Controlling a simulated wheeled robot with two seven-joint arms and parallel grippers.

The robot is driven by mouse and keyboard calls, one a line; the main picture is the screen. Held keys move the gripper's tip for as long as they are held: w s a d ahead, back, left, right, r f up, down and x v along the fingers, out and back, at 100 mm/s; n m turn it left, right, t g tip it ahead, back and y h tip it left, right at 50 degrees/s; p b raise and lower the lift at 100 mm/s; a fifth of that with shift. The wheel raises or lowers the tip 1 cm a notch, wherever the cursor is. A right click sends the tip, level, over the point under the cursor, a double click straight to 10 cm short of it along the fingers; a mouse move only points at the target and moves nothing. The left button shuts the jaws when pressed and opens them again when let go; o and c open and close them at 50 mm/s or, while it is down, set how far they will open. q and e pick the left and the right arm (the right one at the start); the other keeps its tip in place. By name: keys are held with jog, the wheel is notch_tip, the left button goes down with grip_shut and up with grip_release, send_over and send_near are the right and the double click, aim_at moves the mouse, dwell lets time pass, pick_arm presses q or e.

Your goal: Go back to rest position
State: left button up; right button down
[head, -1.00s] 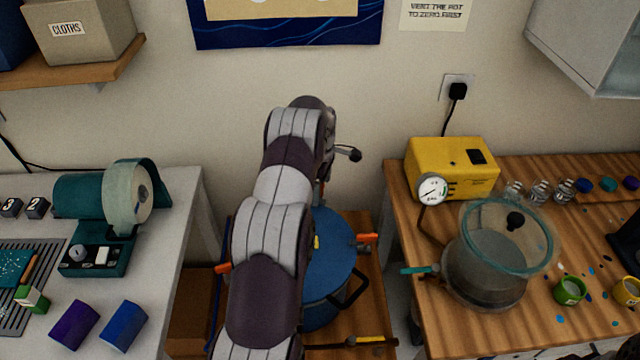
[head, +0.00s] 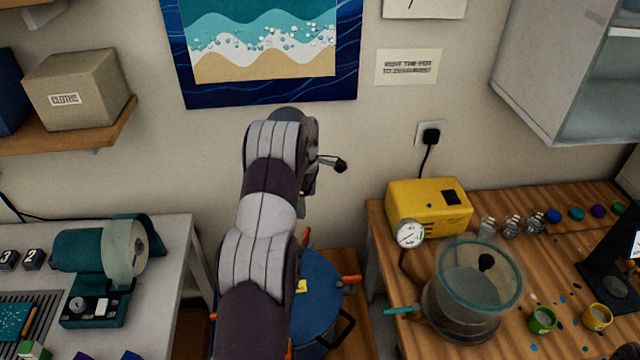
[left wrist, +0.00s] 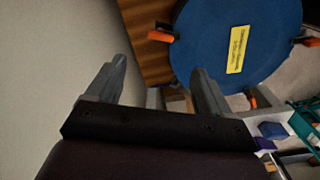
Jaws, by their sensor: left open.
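My left arm rises through the middle of the head view, and its own links mostly hide its gripper there. In the left wrist view my left gripper (left wrist: 160,78) is open, its two grey fingers apart with nothing between them. Beyond the fingers is the blue round lid of the pot (left wrist: 235,40), with a yellow label and orange clamps. The same blue pot (head: 322,298) stands low behind my arm in the head view, partly covered by it. My right gripper is not in view.
At right, a wooden bench holds a yellow pump (head: 428,207), a glass-walled chamber (head: 480,285) and small cups. At left, a pale table holds a green machine (head: 95,265). A shelf (head: 70,137) and a cabinet (head: 570,80) hang on the wall.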

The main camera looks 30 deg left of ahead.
pick_arm(q)
jog(key=s+d+r+m+b, duration=0.2)
jog(key=s+d+m, duration=0.9)
jog(key=d, duration=0.2)
jog(key=s+d+r+m+t+b, duration=0.1)
jog(key=s+d+r+m+b, duration=0.1)
jog(key=s+d+m, duration=0.8)
jog(key=s+d, duration=0.1)
jog(key=d, duration=0.1)
jog(key=shift+s+d+m, duration=0.25)
jog(key=shift+d+m, duration=0.1)
jog(key=shift+m, duration=0.05)
jog(key=shift+s+r, duration=0.15)
